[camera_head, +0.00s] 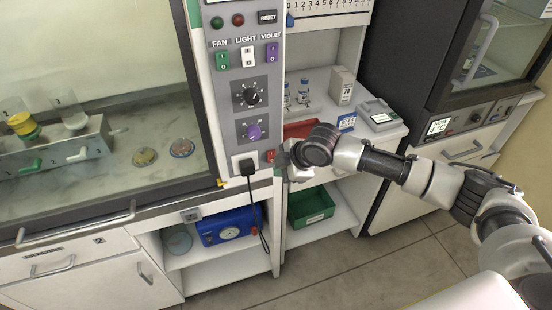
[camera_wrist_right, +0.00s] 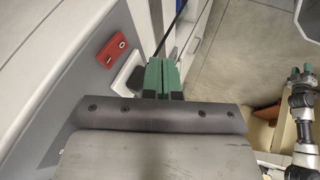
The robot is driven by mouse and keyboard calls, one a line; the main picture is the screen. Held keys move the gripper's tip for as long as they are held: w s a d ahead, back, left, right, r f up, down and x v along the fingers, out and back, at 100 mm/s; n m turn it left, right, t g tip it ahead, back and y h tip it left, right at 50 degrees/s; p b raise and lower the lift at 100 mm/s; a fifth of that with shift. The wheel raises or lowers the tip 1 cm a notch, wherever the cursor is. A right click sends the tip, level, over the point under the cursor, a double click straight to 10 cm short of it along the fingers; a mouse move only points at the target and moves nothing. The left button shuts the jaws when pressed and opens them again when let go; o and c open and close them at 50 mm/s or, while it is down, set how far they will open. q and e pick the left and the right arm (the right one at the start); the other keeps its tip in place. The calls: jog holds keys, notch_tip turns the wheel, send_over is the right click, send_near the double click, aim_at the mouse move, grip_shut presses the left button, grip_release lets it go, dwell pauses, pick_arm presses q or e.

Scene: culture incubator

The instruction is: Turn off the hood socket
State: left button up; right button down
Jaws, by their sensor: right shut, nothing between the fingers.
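The hood socket is a white outlet (camera_head: 238,164) low on the hood's control panel, with a black plug in it. A small red rocker switch (camera_head: 271,156) sits just right of it and shows closer in the right wrist view (camera_wrist_right: 111,50). My right gripper (camera_head: 284,160) is close beside the red switch, on its right. In the right wrist view its green fingers (camera_wrist_right: 161,78) are shut and empty, with the red switch up and left of them; contact is not visible. What looks like my left arm, with small green tips (camera_wrist_right: 300,74), shows at that view's right edge.
A black cable (camera_head: 253,207) hangs from the plug past a blue device (camera_head: 229,226) on the lower shelf. Fan, light and violet switches (camera_head: 247,57) and two knobs sit above. A green bin (camera_head: 311,207) stands below my right gripper. The floor is clear.

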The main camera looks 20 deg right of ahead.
aim_at(268, 161)
jog(key=w, duration=0.4)
jog(key=shift+a+f+p, duration=0.1)
jog(key=shift+f+p, duration=0.3)
jog(key=shift+w, duration=0.1)
jog(key=shift+w+f+t, duration=0.1)
jog(key=shift+f+t, duration=0.1)
jog(key=shift+t, duration=0.1)
jog(key=shift+r, duration=0.3)
jog(key=shift+r+p, duration=0.75)
